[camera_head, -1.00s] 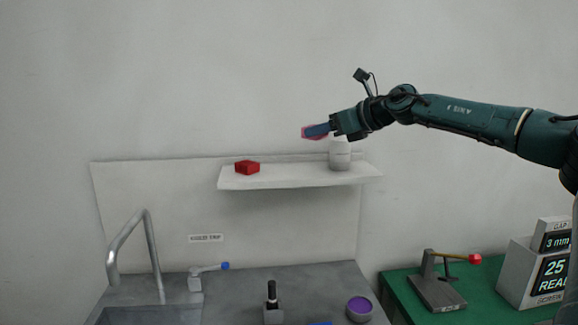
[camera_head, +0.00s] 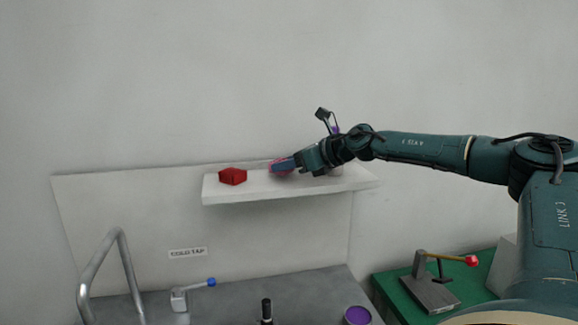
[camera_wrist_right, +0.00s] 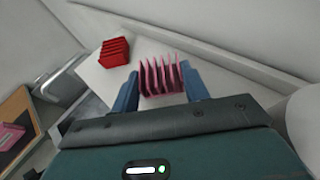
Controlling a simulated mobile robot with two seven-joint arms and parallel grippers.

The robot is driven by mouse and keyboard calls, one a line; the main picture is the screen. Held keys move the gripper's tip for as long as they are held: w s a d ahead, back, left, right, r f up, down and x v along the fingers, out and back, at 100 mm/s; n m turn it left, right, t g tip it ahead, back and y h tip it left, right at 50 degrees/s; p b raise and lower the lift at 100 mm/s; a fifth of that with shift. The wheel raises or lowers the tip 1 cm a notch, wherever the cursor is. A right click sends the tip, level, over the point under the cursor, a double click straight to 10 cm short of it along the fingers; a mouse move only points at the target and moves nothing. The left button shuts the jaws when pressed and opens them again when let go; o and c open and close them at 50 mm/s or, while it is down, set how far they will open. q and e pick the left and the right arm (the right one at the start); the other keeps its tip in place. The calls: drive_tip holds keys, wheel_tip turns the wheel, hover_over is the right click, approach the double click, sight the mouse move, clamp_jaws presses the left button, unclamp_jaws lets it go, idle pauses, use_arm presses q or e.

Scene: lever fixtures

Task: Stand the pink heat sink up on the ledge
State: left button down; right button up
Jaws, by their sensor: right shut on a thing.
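The pink heat sink (camera_wrist_right: 160,76) is a finned block held between the two blue fingers of my right gripper (camera_wrist_right: 161,88). In the head view the heat sink (camera_head: 279,166) shows only partly behind the fingers of my right gripper (camera_head: 285,164). It is over the white ledge (camera_head: 235,192), close to its surface; I cannot tell whether it touches. In the wrist view its fins point up and away from the gripper. My left gripper is not in view.
A red finned block (camera_head: 232,176) sits on the ledge left of my gripper; it also shows in the wrist view (camera_wrist_right: 115,51). A tap (camera_head: 105,260) and levers stand below.

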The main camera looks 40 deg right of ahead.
drive_tip(key=shift+f, duration=0.75)
drive_tip(key=o, duration=1)
